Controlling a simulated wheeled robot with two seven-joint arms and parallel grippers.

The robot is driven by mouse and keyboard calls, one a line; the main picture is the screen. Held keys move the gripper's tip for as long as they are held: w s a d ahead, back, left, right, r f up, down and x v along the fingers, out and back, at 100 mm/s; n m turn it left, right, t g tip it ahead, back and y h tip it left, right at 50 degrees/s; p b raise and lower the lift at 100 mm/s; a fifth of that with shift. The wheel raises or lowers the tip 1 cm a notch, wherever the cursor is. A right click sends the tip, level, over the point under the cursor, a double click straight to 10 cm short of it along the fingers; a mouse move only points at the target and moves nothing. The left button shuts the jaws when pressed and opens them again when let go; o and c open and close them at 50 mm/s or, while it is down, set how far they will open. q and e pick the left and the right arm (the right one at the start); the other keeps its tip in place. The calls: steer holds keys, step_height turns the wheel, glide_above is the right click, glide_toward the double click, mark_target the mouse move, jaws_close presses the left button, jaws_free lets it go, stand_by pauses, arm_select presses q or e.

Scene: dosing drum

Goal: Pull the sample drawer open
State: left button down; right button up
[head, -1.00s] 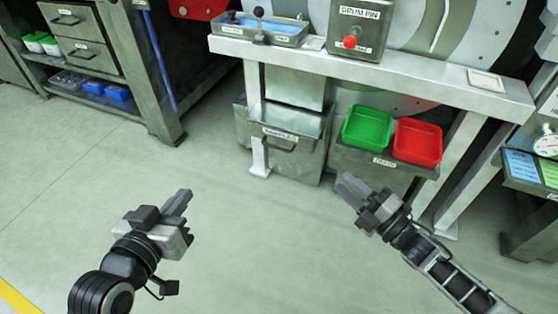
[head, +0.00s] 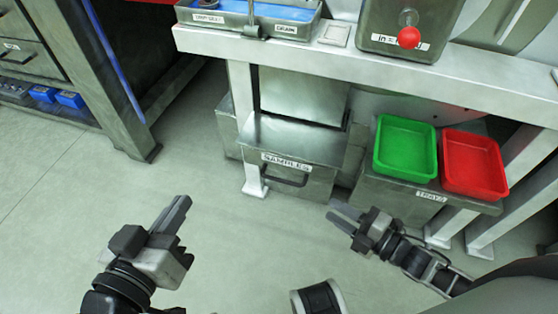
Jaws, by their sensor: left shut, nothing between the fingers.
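The grey metal sample drawer (head: 325,177), labelled SAMPLES, sits low under the bench, left of the trays. Its dark bar handle (head: 285,181) is on the front, below the label. The drawer looks closed, but I cannot tell for sure. My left gripper (head: 182,208) is shut and empty, at the lower left, in front of and left of the drawer, apart from the handle. My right gripper (head: 335,214) is to the lower right of the handle, with its two fingers apart and nothing visible between them. Neither gripper touches the drawer.
A green tray (head: 405,150) and a red tray (head: 474,165) stand on a grey stand right of the drawer. The bench (head: 350,66) overhangs the drawer, with a leg (head: 250,165) at its left. A dark cabinet (head: 75,60) stands far left. The floor in front is clear.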

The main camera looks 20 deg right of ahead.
mark_target(287, 181)
steer(key=b+x, duration=0.4)
steer(key=x, duration=1)
steer(key=shift+w+a, duration=0.15)
steer(key=shift+a, duration=0.05)
steer(key=shift+w+a, duration=0.2)
steer(key=shift+w, duration=0.1)
arm_select(q)
steer(key=shift+w+d+r+n+t+h, duration=0.1)
steer(key=shift+d+r+n+t+h, duration=0.05)
steer(key=shift+r+t+h, duration=0.4)
steer(key=shift+w+d+r+n+t+h, duration=0.15)
steer(key=shift+r+t+h, duration=0.15)
steer(key=shift+r, duration=0.35)
steer(key=shift+s, duration=0.1)
arm_select(e)
steer(key=shift+c, duration=0.3)
